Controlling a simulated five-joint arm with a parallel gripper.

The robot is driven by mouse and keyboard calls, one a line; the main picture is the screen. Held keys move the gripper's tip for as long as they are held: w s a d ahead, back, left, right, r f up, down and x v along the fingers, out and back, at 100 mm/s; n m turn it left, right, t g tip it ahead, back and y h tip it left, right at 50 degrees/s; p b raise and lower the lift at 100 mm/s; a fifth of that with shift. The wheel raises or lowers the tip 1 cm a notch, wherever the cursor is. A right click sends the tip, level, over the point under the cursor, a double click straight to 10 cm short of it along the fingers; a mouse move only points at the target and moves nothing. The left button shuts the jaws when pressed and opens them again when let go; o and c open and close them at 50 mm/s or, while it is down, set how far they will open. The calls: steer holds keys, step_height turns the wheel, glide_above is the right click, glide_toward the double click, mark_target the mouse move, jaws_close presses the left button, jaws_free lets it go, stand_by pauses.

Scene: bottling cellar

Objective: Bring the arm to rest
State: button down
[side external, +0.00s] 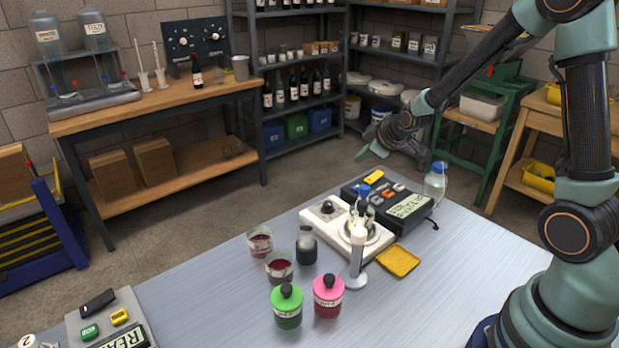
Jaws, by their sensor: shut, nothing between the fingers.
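My arm rises from the right side of the metal-topped table (470,255) and reaches left over it. My gripper (368,154) hangs in the air above the back edge of the table, beyond the black device. It is shut and empty, and touches nothing that I can see. The fingertips are small in this view.
Below stand a black device with a display (408,205), a white stirrer unit (322,214) and a clear bottle with a blue cap (435,183). The table's right part is clear.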

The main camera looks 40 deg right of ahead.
steer(key=s+a+r+m+g, duration=0.1)
steer(key=s+a+r, duration=0.3)
steer(key=s, duration=0.2)
steer(key=s+a+r+m+g+y, duration=0.1)
steer(key=s+a+r+m, duration=0.1)
steer(key=s+a+r, duration=0.2)
steer(key=s+a+r+m+g+y, duration=0.1)
steer(key=s+a+r, duration=0.3)
steer(key=s, duration=0.5)
steer(key=shift+s+a+m, duration=0.15)
steer(key=shift+s+m, duration=0.15)
steer(key=shift+m, duration=0.2)
